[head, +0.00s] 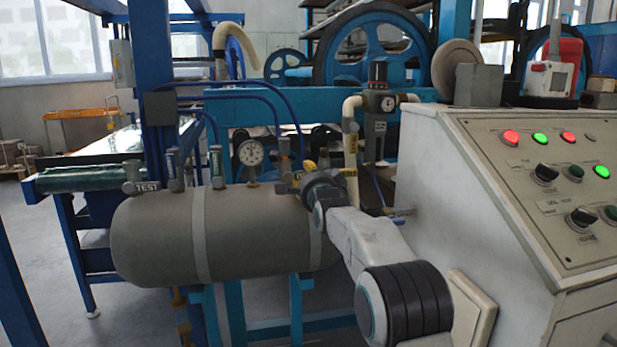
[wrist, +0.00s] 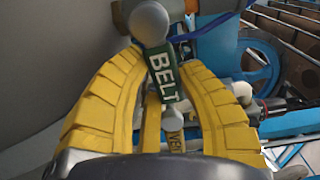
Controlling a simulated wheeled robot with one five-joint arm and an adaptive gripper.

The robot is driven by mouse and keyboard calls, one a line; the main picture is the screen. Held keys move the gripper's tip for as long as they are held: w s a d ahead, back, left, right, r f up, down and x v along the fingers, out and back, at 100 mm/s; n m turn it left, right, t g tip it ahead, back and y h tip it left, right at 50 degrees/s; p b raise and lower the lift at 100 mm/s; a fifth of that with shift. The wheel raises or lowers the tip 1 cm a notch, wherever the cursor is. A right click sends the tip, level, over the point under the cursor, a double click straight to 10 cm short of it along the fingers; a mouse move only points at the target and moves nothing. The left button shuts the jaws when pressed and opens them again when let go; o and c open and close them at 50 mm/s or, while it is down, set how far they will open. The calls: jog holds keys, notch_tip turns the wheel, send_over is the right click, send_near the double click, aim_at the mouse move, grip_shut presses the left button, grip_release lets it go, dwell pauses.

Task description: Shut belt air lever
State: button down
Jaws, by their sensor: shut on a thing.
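The belt air lever (wrist: 162,75), a dark green tag reading BELT with a round grey knob, stands between the two yellow fingers of my gripper (wrist: 160,62) in the wrist view. The fingers are closed in on both sides of it, and the knob sticks out past their tips. In the head view my gripper (head: 304,171) is at the right end of the grey air tank (head: 160,235), above its top. My wrist and fingers partly cover that spot, and the BELT tag cannot be read there.
A TEST lever (head: 133,178), other levers and a pressure gauge (head: 250,153) line the tank top. A yellow-tagged lever (wrist: 174,143) shows between my fingers, nearer my palm. A control console (head: 460,210) stands close on the right. Blue pipes (head: 262,98) run above the tank.

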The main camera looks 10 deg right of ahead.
jog(key=shift+a+f+m, duration=0.1)
jog(key=shift+f+m, duration=0.05)
jog(key=shift+m, duration=0.35)
jog(key=c, duration=0.8)
grip_release()
jog(key=shift+f, duration=0.1)
jog(key=shift+s, duration=6)
